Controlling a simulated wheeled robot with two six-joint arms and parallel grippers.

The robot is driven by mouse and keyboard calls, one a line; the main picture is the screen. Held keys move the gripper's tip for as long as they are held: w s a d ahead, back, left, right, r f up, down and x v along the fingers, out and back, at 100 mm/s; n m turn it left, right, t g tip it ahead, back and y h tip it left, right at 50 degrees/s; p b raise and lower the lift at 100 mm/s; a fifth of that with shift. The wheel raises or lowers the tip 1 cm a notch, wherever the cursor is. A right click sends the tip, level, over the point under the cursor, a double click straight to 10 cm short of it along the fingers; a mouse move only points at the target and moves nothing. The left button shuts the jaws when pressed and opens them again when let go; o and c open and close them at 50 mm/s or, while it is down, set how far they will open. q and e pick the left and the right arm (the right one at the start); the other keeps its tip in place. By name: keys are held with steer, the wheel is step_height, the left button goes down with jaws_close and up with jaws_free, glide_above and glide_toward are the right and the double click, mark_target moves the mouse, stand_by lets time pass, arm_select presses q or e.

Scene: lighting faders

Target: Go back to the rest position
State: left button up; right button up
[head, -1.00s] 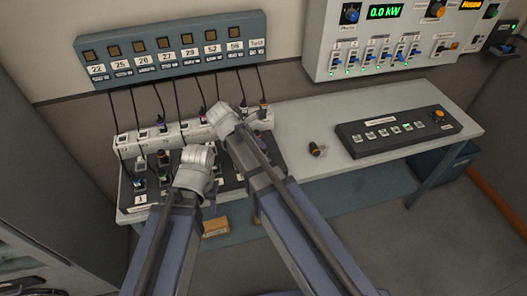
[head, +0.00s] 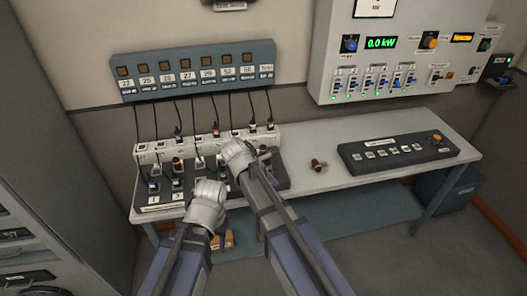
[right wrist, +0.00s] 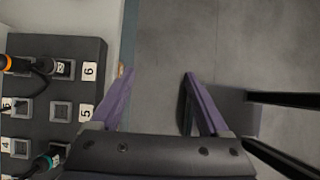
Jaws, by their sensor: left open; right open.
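My left gripper (head: 207,205) is the lower left one in the head view, at the front edge of the black socket panel (head: 152,206). Its fingers are hidden behind its own wrist. My right gripper (head: 240,155) appears over the right part of that panel in the head view, fingers also hidden. In the right wrist view its two purple fingers (right wrist: 157,80) are spread apart with nothing between them. They are over grey floor, to the right of the panel's numbered sockets (right wrist: 62,112).
A white strip (head: 165,150) with several black cables stands behind the panel. A loose dark plug with an orange end (head: 318,165) lies on the bench (head: 330,180). A fader console (head: 400,152) is at right. A grey-white control cabinet (head: 330,60) hangs above.

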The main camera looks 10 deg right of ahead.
steer(key=s+d+f+m+y, duration=0.1)
steer(key=s+f+m+y, duration=0.2)
steer(key=m, duration=0.6)
steer(key=s+m+y, duration=0.4)
steer(key=s+m, duration=0.2)
steer(key=m, duration=0.3)
steer(key=s+a+n+h, duration=0.1)
steer(key=s+a+n, duration=0.2)
steer(key=a, duration=0.7)
steer(key=shift+s+a+f+h, duration=0.15)
steer(key=shift+s+h, duration=0.15)
steer(key=shift+s, duration=0.85)
